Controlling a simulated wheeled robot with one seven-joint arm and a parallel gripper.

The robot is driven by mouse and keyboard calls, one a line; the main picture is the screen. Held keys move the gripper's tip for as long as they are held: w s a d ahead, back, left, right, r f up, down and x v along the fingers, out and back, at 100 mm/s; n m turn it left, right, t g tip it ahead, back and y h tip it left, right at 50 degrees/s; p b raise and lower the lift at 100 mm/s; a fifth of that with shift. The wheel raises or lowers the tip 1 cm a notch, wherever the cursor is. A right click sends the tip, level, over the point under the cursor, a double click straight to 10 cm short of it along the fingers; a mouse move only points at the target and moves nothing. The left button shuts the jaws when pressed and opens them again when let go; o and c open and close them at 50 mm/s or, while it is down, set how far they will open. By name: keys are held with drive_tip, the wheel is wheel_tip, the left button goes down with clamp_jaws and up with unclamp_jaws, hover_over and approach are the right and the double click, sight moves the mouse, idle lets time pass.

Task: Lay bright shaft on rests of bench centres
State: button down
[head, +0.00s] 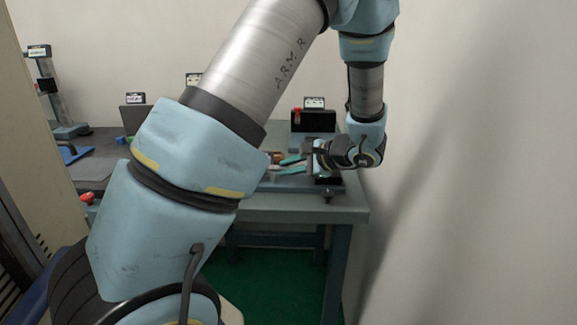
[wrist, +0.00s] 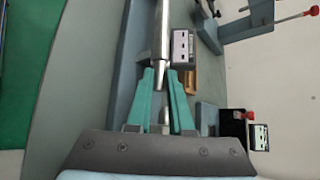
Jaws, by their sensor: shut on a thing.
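The bright shaft (wrist: 160,38) is a smooth silver cylinder in the wrist view, running from the top edge down to my gripper (wrist: 159,72). Its narrower near end is between the two green fingertips, which are shut on it. The shaft lies over a long grey bed (wrist: 127,50), probably the bench centres. I cannot tell whether it touches the rests, which I cannot make out. In the head view my gripper (head: 291,165) is low over the bench's right end, its fingers pointing left; the shaft is mostly hidden behind my arm there.
In the head view a black upright panel (head: 313,121) with a red part stands behind my gripper on the bench (head: 290,205). A labelled block (wrist: 184,47) is close right of the shaft in the wrist view. A wall (head: 480,150) bounds the right side.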

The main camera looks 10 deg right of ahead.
drive_tip(key=c, duration=0.8)
unclamp_jaws()
drive_tip(key=b+v, duration=0.2)
drive_tip(key=v, duration=0.5)
drive_tip(key=s+a+f+n+g, duration=0.1)
drive_tip(key=a+g, duration=0.1)
drive_tip(key=a, duration=0.1)
drive_tip(key=s+a+f+n+g, duration=0.1)
drive_tip(key=a, duration=0.3)
drive_tip(key=s+a+f+n+g+h, duration=0.1)
drive_tip(key=a+n+g, duration=0.1)
drive_tip(key=a, duration=0.1)
drive_tip(key=shift+s+a+g, duration=0.2)
drive_tip(key=shift+a+g, duration=0.1)
drive_tip(key=shift+a, duration=0.05)
drive_tip(key=shift+s+a+f+n+g+h, duration=0.25)
drive_tip(key=shift+s+a+n+h, duration=0.9)
drive_tip(key=shift+a+n, duration=0.6)
drive_tip(key=shift+s+a+f+n+g+h, duration=0.1)
drive_tip(key=shift+s+a+n+g+h, duration=0.1)
drive_tip(key=shift+s+a+n+h, duration=1.1)
drive_tip(key=shift+s+a+f+n+g+h, duration=0.25)
drive_tip(key=shift+s+a+n+h, duration=0.4)
drive_tip(key=shift+a+n+h, duration=1.15)
